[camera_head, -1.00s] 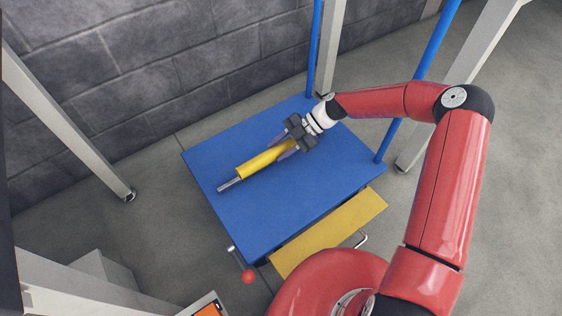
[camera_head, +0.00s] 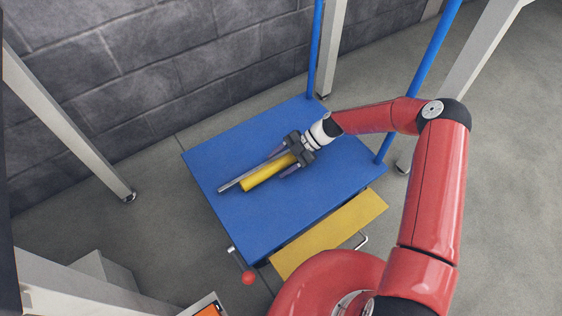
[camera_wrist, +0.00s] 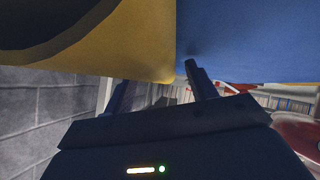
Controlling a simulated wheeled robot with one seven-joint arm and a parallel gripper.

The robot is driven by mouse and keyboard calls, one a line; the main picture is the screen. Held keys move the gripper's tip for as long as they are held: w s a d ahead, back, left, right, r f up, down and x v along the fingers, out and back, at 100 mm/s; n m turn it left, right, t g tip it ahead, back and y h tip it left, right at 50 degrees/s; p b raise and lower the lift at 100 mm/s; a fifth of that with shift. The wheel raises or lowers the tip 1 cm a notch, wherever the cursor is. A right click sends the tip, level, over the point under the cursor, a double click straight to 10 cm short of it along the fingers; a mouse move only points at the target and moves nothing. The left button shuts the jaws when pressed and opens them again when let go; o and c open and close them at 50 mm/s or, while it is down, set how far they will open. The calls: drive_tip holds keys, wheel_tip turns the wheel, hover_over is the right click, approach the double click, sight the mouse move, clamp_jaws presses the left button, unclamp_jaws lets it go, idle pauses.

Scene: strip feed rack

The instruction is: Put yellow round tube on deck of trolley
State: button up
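The yellow round tube (camera_head: 266,172) lies on or just above the blue deck of the trolley (camera_head: 300,205); exact contact cannot be told. My gripper (camera_head: 284,161) is at the tube's far right end, with its fingers spread to either side of it. Blue shows between the lower finger and the tube, so the gripper looks open. In the wrist view the tube (camera_wrist: 130,45) fills the top left, close to the camera, and hides part of one finger. The deck (camera_wrist: 250,45) shows beside it.
Blue posts (camera_head: 416,85) rise at the deck's back edge. A yellow panel (camera_head: 330,235) and a red knob (camera_head: 248,277) are at the near side. The near part of the deck is clear.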

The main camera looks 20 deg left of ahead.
drive_tip(key=v, duration=0.6)
drive_tip(key=shift+w+d+r, duration=0.15)
drive_tip(key=shift+w+r, duration=0.05)
drive_tip(key=shift+w+d+r, duration=0.2)
drive_tip(key=shift+d+r, duration=0.05)
drive_tip(key=shift+d, duration=0.05)
drive_tip(key=shift+d+r, duration=0.2)
drive_tip(key=shift+r, duration=0.15)
drive_tip(key=s+d+r+m+t+h, duration=0.35)
drive_tip(key=d+r+m, duration=0.45)
drive_tip(key=r, duration=0.3)
drive_tip(key=s+d+r+m+t+h, duration=0.3)
drive_tip(key=s+d+r+m+h, duration=0.35)
drive_tip(key=r, duration=0.55)
drive_tip(key=s+d+r+m+t, duration=0.2)
drive_tip(key=s+d+r+m, duration=0.2)
drive_tip(key=s+m, duration=0.3)
drive_tip(key=s+d+r+m+t, duration=0.3)
drive_tip(key=s+d+r+m, duration=0.2)
drive_tip(key=s+m, duration=0.2)
drive_tip(key=shift+d+m+y, duration=0.3)
drive_tip(key=shift+m+y, duration=0.1)
drive_tip(key=shift+m, duration=0.45)
